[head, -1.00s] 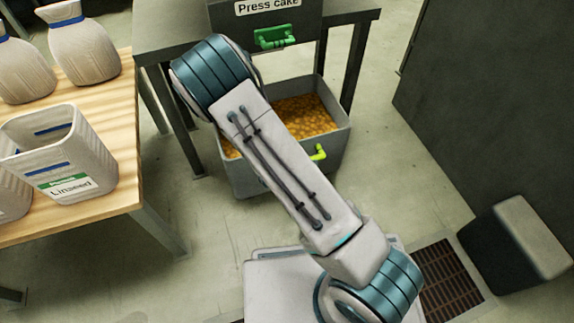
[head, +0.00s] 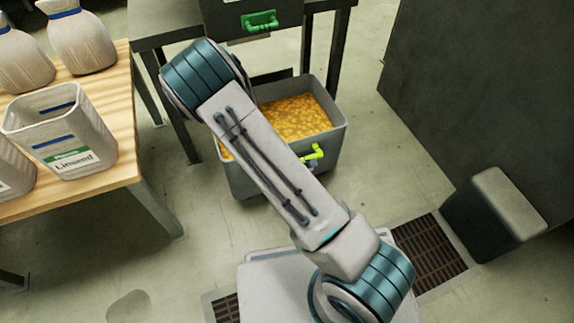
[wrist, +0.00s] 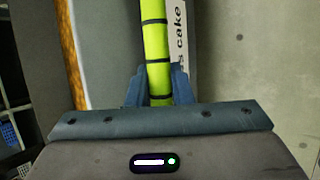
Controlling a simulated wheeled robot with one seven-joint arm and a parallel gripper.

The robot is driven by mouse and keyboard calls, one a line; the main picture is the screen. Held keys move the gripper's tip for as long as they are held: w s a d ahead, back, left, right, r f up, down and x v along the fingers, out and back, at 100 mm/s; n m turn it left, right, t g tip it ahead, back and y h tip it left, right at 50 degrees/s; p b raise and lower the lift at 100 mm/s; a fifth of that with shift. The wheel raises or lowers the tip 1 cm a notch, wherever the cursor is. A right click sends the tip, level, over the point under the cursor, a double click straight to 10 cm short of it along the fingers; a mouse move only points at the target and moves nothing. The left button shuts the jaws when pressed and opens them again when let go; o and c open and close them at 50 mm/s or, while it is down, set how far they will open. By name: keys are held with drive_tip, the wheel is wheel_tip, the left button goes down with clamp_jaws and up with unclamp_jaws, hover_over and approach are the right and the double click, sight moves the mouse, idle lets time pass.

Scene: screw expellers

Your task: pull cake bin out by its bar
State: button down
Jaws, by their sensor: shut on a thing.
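The cake bin (head: 328,165) is a grey open box full of orange-brown cake. It stands on the floor, mostly out in front of the dark metal stand, and my arm hides its left part. Its yellow-green bar (head: 314,153) shows on the front wall beside my arm. In the wrist view the bar (wrist: 157,45) runs down between the blue fingers of my gripper (wrist: 159,90), which is shut on it. The bin's rim and cake edge (wrist: 72,50) show to the left there, with a white label (wrist: 180,40) beside the bar.
A wooden table (head: 125,160) with sacks (head: 82,38) and a Linseed container (head: 62,130) stands at the left. A green handle (head: 259,20) is on the machine above the bin. A dark cabinet (head: 450,90) and a box (head: 495,215) are at the right.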

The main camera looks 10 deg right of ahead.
drive_tip(key=shift+s+d+f, duration=0.1)
drive_tip(key=shift+s+d, duration=0.05)
drive_tip(key=shift+s, duration=0.1)
drive_tip(key=c, duration=1.2)
unclamp_jaws()
drive_tip(key=shift+w, duration=0.15)
